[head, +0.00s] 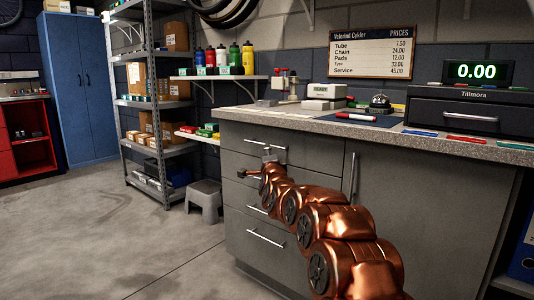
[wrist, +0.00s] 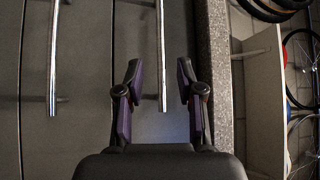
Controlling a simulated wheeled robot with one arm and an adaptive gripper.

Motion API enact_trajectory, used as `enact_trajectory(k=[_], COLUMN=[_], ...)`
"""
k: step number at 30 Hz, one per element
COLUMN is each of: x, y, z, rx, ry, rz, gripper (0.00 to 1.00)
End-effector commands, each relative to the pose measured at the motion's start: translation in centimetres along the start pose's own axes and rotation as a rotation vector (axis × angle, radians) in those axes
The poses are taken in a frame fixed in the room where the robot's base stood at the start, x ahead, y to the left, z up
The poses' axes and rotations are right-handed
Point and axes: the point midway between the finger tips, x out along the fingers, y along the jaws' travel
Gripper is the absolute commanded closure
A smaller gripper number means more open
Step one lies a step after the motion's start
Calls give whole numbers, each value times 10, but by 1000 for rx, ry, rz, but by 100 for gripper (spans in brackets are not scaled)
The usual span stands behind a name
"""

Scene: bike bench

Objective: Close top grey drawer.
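The top grey drawer (head: 310,154) is under the worktop in the grey cabinet. Its front looks about flush with the cabinet; I cannot tell whether a small gap remains. Its bar handle (wrist: 161,45) shows in the wrist view, with its end between my fingers. My gripper (wrist: 160,78) is open, with one dark finger on each side of the handle and clear space between. In the head view my gripper (head: 270,155) is at the drawer front, small and partly hidden by my copper arm. Contact with the drawer cannot be made out.
Lower drawers with bar handles (head: 265,238) are below, and a cabinet door (head: 420,210) is to the right. The worktop edge (wrist: 218,90) runs close beside my gripper. A grey stool (head: 204,200) stands left of the cabinet. The floor (head: 120,240) at left is clear.

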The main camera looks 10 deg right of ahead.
Motion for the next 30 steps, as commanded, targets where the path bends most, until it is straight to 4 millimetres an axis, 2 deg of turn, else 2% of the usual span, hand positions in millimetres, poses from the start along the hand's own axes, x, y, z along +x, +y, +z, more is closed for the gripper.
enact_trajectory(k=[3,10,24,27,30], x=[-12,-26,-30,-32,-38], y=[-1,1,0,-6,-22], z=[0,0,0,1,4], rx=[1,1,0,-8,-39], ry=[0,0,0,-8,-35], rz=[-1,2,0,11,44], gripper=[63,63,63,63,63])
